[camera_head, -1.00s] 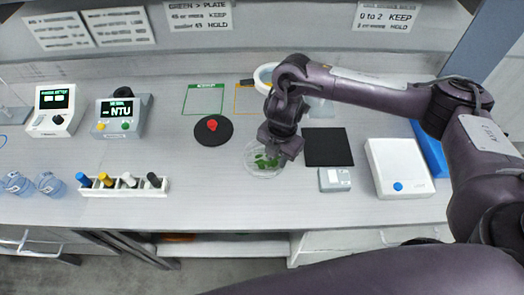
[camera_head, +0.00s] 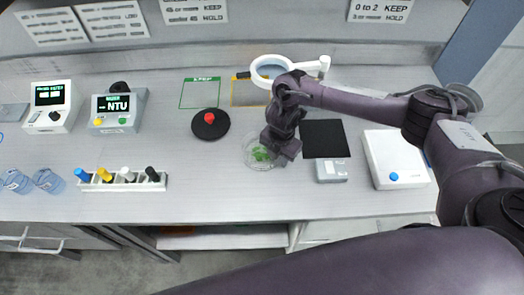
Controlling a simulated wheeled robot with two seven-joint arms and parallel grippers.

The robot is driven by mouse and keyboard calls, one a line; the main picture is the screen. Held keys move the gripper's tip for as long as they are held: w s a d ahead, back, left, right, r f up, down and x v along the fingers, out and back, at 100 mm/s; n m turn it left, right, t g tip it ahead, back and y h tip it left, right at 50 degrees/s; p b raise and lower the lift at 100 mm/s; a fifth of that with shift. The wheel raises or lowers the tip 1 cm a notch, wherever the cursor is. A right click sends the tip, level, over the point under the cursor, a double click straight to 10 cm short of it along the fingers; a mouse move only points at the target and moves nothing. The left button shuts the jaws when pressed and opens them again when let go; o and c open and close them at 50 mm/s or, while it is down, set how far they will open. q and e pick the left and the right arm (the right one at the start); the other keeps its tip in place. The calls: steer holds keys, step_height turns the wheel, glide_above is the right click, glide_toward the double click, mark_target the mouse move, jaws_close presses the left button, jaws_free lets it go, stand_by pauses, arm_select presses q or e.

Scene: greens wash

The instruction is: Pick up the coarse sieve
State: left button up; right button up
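I cannot pick out a coarse sieve with certainty. A white ring (camera_head: 270,69) with a grey-blue inside and a white arm to its right stands at the back; it may be a magnifier rather than a sieve. My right gripper (camera_head: 284,154) points down at the right edge of a clear round dish (camera_head: 250,160) with green leaves (camera_head: 261,153). The gripper covers part of the dish's right side. Its fingertips are too small and dark to tell if they are open or hold anything. My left gripper is not in view.
A black square mat (camera_head: 323,139), a small grey box (camera_head: 332,171) and a white device (camera_head: 395,160) lie to the right. A black disc with a red knob (camera_head: 210,118), a vial rack (camera_head: 122,183), a turbidity meter (camera_head: 118,112) and beakers (camera_head: 48,181) are left. The front-centre bench is clear.

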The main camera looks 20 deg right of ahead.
jaws_close()
